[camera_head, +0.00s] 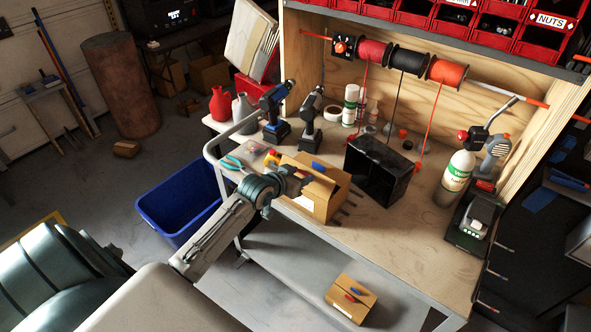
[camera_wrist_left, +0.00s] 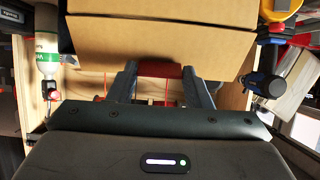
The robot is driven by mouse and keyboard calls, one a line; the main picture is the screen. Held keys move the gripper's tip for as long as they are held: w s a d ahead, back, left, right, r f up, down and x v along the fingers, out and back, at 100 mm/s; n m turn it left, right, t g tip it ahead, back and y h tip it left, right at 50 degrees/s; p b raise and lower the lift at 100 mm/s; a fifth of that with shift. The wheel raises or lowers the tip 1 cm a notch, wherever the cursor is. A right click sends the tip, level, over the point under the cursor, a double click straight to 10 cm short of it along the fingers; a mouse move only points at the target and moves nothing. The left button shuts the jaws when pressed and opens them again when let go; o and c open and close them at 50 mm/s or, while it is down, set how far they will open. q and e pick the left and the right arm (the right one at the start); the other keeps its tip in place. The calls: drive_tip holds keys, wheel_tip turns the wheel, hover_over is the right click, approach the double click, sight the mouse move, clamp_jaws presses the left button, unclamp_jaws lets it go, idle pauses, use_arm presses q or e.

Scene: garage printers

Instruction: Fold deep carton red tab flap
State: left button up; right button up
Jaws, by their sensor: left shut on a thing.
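The deep carton (camera_head: 318,203) is a brown cardboard box on the workbench near its left front edge, with a blue tab (camera_head: 318,166) on top. My left gripper (camera_head: 300,177) reaches it from the left front, at its top. In the left wrist view, the cardboard (camera_wrist_left: 165,40) fills the upper middle. The red tab (camera_wrist_left: 160,70) sits at the cardboard's edge between the fingers of my left gripper (camera_wrist_left: 160,76), which is shut on it. In the head view the gripper and wrist hide the red tab. How far the flap is bent cannot be told. My right gripper is not in view.
A smaller carton (camera_head: 351,298) with red and blue tabs is on the lower shelf. A blue tub (camera_head: 180,205) is on the floor.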

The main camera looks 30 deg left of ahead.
sight(308, 168)
use_arm(q)
drive_tip(key=w+r+g+p, duration=0.1)
drive_tip(key=p, duration=0.1)
drive_tip(key=shift+w+g+p, duration=0.1)
drive_tip(key=shift+g+p, duration=0.2)
drive_tip(key=shift+g, duration=0.1)
drive_tip(key=shift+w+d+f+g+p, duration=0.1)
drive_tip(key=shift+w+f+g+p, duration=0.05)
drive_tip(key=shift+w+g+p, duration=0.3)
drive_tip(key=shift+w+f+g, duration=0.3)
drive_tip(key=shift+f+g, duration=0.05)
drive_tip(key=shift+g, duration=0.6)
drive_tip(key=shift+w+f+g+y, duration=0.15)
drive_tip(key=shift+w+g+y, duration=0.25)
drive_tip(key=shift+g, duration=0.5)
drive_tip(key=g, duration=0.1)
drive_tip(key=w+f+g, duration=0.1)
drive_tip(key=shift+w+d+g, duration=0.1)
drive_tip(key=shift+w+g, duration=0.1)
drive_tip(key=shift+g, duration=0.2)
drive_tip(key=shift+w+f+g, duration=0.2)
drive_tip(key=shift+f+g, duration=0.1)
drive_tip(key=shift+g, duration=0.5)
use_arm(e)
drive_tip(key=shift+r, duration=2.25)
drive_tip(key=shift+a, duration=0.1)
